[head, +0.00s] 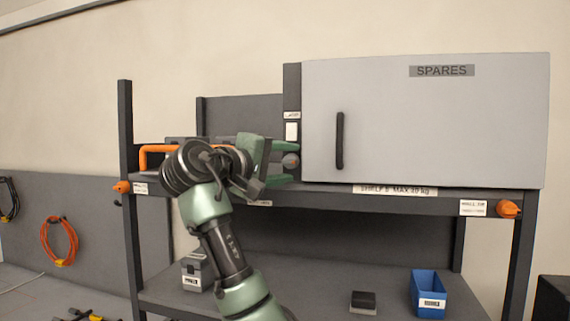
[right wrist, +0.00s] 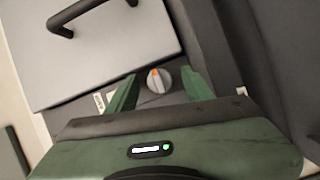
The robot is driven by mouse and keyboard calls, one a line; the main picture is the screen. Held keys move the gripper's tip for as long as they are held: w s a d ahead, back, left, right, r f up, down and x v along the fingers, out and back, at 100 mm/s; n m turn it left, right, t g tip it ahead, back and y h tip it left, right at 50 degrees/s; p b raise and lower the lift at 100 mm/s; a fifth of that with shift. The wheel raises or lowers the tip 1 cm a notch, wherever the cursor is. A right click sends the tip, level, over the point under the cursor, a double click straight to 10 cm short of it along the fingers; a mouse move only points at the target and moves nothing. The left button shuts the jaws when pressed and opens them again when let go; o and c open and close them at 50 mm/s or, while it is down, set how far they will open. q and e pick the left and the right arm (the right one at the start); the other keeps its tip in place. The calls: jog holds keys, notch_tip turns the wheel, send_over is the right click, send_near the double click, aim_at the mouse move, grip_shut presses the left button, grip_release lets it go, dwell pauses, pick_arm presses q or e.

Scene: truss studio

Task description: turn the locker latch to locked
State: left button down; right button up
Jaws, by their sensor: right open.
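The locker (head: 430,120) is a light grey box marked SPARES, its door shut, with a black bar handle (head: 340,141). Its latch is a round grey knob (head: 291,161) on the dark strip left of the door. In the right wrist view the knob (right wrist: 158,82) carries an orange mark near its upper edge. My right gripper (head: 281,163) is open in front of the strip. In the right wrist view its green fingers stand on either side of the knob, with gaps visible. Whether the fingertips reach past the knob's face I cannot tell. My left gripper is out of view.
The locker stands on a dark shelf (head: 330,190) with orange knobs on its posts. An orange handle (head: 150,152) shows left of my right wrist. A blue bin (head: 428,293) and a small black block (head: 363,301) sit on the lower surface.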

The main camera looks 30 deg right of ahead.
jog(key=shift+s+a+f+b, duration=0.1)
jog(key=shift+a+b, duration=0.2)
jog(key=shift+a, duration=0.05)
jog(key=b+v, duration=0.3)
jog(key=v, duration=0.4)
jog(key=shift+d, duration=0.1)
